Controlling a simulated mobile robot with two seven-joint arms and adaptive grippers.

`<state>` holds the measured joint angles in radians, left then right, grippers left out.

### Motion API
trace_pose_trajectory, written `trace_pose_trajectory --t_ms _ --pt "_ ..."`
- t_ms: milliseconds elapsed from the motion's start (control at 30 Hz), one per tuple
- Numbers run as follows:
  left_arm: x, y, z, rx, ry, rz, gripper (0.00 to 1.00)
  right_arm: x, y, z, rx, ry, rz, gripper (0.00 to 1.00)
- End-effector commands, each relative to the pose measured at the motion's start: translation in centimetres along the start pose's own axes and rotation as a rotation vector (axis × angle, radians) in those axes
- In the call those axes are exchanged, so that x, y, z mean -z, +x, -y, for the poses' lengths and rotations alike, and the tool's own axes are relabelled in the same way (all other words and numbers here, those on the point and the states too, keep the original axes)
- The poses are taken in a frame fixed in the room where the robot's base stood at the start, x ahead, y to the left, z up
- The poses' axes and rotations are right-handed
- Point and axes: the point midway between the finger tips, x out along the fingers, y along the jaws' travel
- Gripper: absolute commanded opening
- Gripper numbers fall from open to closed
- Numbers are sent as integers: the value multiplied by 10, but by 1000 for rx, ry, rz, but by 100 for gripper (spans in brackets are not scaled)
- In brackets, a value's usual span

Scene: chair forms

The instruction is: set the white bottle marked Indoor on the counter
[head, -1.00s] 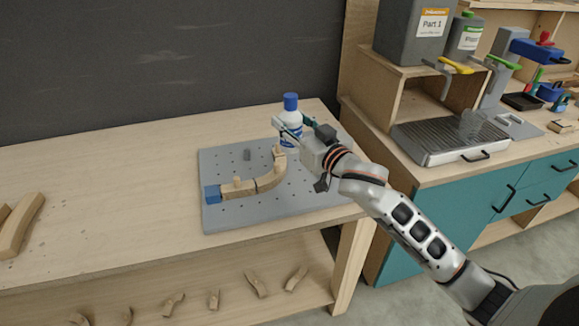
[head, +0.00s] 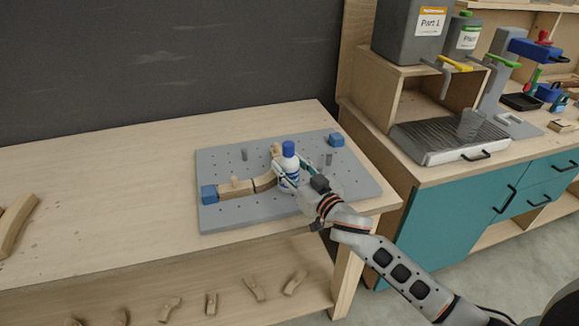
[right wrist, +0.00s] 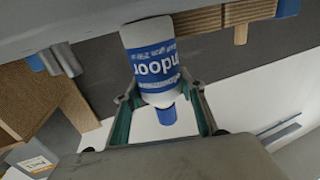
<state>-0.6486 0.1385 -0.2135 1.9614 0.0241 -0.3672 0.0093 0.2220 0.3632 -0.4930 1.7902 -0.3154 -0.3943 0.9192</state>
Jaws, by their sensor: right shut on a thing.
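The white bottle (head: 290,172), with a blue cap and a blue band, is upright over the grey pegboard plate on the wooden bench. In the right wrist view the bottle (right wrist: 151,62) shows letters reading "ndoor" on its band. My right gripper (head: 293,177) is shut on it, one finger on each side. The bottle's base is close to the plate; I cannot tell whether it touches. The counter (head: 384,158) with teal fronts stands to the right, apart from the bench. My left gripper is not in view.
The plate (head: 225,160) bears a curved wooden piece (head: 238,188) and blue blocks, one (head: 336,140) at its far right corner. A drip tray (head: 450,140) and a wooden box shelf (head: 408,78) with Part containers occupy the counter.

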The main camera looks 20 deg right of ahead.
Motion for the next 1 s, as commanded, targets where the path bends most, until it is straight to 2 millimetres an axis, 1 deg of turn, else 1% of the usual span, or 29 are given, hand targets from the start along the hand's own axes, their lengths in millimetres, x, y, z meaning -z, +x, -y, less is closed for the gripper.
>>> trace_pose_trajectory --t_ms 167,300,333,400,700,800,867,1000 --pt "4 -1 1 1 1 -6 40 2 0 0 0 0 -2 13" --pt "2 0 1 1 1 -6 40 -2 0 0 -1 0 -1 13" --pt "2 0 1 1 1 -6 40 -3 0 0 -1 0 0 42" --pt "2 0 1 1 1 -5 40 -2 0 0 -1 -1 0 56" --pt "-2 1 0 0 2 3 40 -2 0 0 -1 -1 0 56" --pt "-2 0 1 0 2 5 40 3 0 0 0 -1 -1 56" --pt "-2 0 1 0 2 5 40 0 -6 0 0 1 1 56" --pt "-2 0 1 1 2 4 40 -1 -28 0 0 1 2 56"
